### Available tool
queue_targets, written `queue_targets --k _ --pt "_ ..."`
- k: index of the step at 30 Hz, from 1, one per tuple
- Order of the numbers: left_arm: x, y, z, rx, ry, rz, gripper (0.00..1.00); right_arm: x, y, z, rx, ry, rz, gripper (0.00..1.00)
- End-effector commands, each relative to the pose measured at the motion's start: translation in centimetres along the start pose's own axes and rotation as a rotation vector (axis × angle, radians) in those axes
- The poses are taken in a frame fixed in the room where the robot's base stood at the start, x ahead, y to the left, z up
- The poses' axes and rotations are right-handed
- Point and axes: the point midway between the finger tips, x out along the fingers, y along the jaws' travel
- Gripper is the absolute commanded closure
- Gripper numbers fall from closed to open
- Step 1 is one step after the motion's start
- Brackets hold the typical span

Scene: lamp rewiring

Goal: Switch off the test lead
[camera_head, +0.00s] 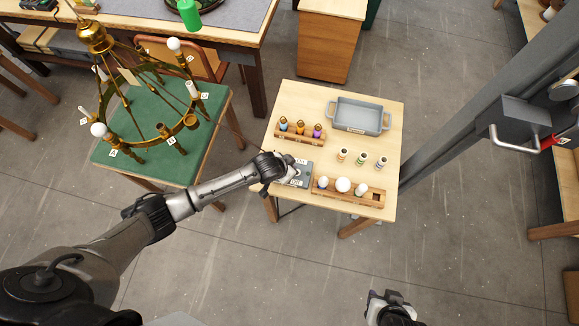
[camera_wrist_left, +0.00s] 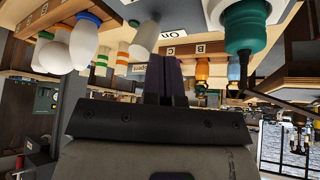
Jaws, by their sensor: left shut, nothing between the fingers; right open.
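The test lead's grey box (camera_head: 302,178) sits on the small wooden table, at its left edge. My left gripper (camera_head: 287,168) is over the box and hides part of it. In the left wrist view its closed fingers (camera_wrist_left: 166,78) are empty and point at a white ON label (camera_wrist_left: 172,34). A pale grey stub (camera_wrist_left: 145,36) stands beside that label, close to the fingertips; contact cannot be told. A teal piece with a dark cord (camera_wrist_left: 246,30) is to the right. The switch's position is not clear. My right gripper (camera_head: 388,302) is open at the bottom of the head view, away from the table.
The table holds a bulb rack (camera_head: 372,199), a rack of coloured parts (camera_head: 286,137), several banded sleeves (camera_head: 362,158) and a grey tray (camera_head: 340,114). A brass chandelier (camera_head: 124,80) stands on a green-topped table (camera_head: 208,118) at left. Floor in front is clear.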

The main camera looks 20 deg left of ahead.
Motion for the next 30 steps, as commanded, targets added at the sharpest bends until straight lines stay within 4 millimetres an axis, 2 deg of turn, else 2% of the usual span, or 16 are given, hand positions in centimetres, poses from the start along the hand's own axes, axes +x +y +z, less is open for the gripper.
queue_targets --k 11,17,20,30 --pt "-1.1 -0.1 -0.6 0.0 0.0 0.0 1.0 -1.4 0.1 -0.5 0.0 0.0 0.0 0.57" --pt "-2.3 -2.0 -0.7 -0.002 -0.002 -0.004 1.0 -2.7 0.1 -0.9 0.0 0.0 0.0 0.57" --pt "-3.3 -3.7 -0.7 -0.004 -0.001 -0.005 1.0 -3.6 0.1 -1.2 0.0 0.0 0.0 0.57" --pt "-8.6 -3.1 0.2 0.0 0.002 -0.001 1.0 -2.9 0.1 -1.0 0.001 0.001 -0.001 0.57"
